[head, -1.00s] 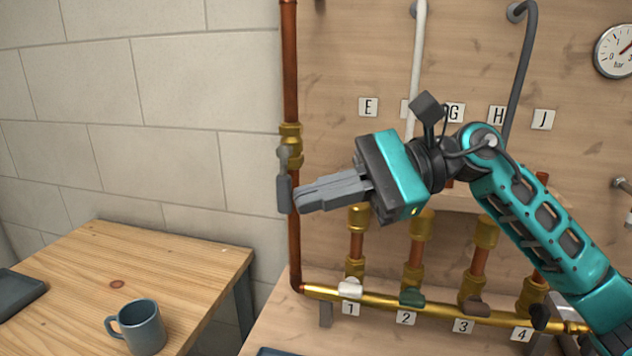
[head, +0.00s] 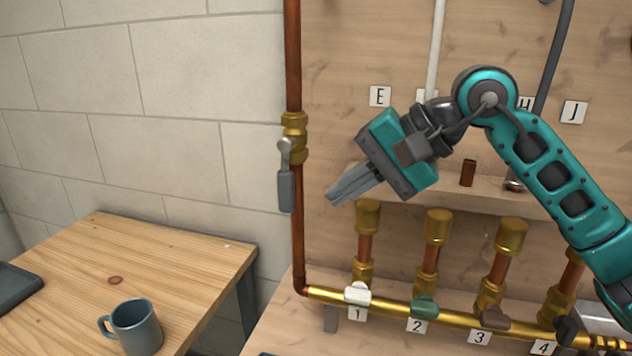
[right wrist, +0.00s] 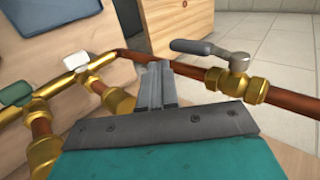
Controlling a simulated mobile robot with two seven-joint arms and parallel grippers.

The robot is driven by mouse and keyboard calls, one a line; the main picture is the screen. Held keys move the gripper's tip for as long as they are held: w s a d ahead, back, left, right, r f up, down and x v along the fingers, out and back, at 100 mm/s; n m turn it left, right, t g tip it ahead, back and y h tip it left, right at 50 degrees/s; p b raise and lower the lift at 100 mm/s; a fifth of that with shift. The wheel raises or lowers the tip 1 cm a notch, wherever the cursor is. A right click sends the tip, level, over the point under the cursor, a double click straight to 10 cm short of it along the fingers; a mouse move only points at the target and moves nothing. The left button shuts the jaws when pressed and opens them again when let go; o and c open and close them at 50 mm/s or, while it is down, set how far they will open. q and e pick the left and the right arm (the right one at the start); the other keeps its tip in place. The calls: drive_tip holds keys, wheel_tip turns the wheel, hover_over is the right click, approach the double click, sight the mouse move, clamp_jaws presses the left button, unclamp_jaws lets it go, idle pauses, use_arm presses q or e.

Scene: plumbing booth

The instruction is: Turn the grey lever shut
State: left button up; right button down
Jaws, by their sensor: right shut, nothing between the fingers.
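The grey lever (head: 287,188) sits on a brass valve (head: 294,138) on the vertical copper pipe at the left edge of the wooden board. The lever hangs straight down, in line with the pipe. It also shows in the right wrist view (right wrist: 198,47), lying along the pipe there. My right gripper (head: 331,197) is shut and empty, to the right of the lever with a visible gap. Its closed fingers (right wrist: 156,68) show in the right wrist view. My left gripper is not in view.
Several short capped pipes rise from a brass manifold (head: 400,306) below, with small handles numbered 1 to 4. A wooden table (head: 170,262) with a blue-grey mug (head: 137,327) stands at the left. Grey pipes run down the board at upper right.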

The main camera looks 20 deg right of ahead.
sight(295, 198)
drive_tip(key=w+a, duration=0.2)
drive_tip(key=a, duration=0.1)
drive_tip(key=shift+p, duration=0.4)
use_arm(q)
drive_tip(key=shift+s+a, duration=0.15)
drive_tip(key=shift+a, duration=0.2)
use_arm(e)
drive_tip(key=shift+w+a, duration=0.2)
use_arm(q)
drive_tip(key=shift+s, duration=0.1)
use_arm(e)
drive_tip(key=shift+w+f, duration=0.1)
drive_tip(key=shift+f, duration=0.05)
